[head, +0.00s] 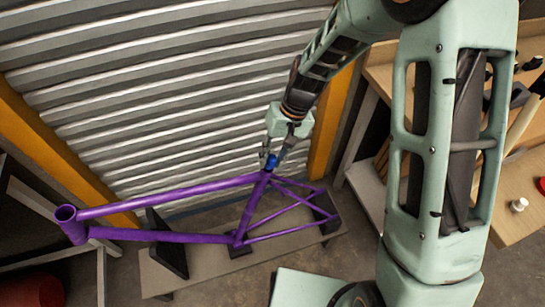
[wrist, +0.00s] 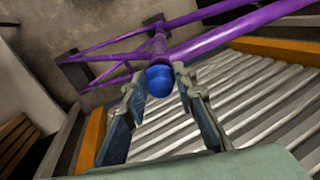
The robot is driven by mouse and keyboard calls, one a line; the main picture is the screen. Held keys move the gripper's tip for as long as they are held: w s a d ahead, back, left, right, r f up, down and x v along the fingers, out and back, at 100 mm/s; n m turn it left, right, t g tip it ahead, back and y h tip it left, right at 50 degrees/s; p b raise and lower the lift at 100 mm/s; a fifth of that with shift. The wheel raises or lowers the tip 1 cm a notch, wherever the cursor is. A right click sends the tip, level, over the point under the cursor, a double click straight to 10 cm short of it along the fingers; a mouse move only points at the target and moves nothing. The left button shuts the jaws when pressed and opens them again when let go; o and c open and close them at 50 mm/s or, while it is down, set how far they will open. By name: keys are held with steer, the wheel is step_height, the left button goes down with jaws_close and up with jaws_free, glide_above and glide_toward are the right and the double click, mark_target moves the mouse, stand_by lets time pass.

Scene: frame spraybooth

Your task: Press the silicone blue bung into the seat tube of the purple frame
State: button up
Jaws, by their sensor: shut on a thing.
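The purple frame (head: 175,190) lies across a low stand in the head view, its seat tube (head: 254,208) rising toward my gripper. The silicone blue bung (head: 271,161) is at the top end of that tube. In the wrist view the bung (wrist: 159,80) shows as a rounded blue head in line with the seat tube (wrist: 158,46). My gripper (head: 275,154) is over the tube's top, shut on the bung with one finger on each side. The bung hides the tube mouth, so I cannot tell how deep it sits.
The grey stand (head: 160,280) with dark supports bears the frame. A corrugated shutter (head: 170,90) with orange posts is close behind. A wooden bench (head: 520,205) with small items, including a white one (head: 518,205), is at the right. A red bin (head: 33,291) is at lower left.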

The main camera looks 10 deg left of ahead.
steer(key=shift+b+x, duration=0.8)
steer(key=shift+x, duration=0.25)
steer(key=o, duration=1)
steer(key=shift+o, duration=0.2)
steer(key=v, duration=1.2)
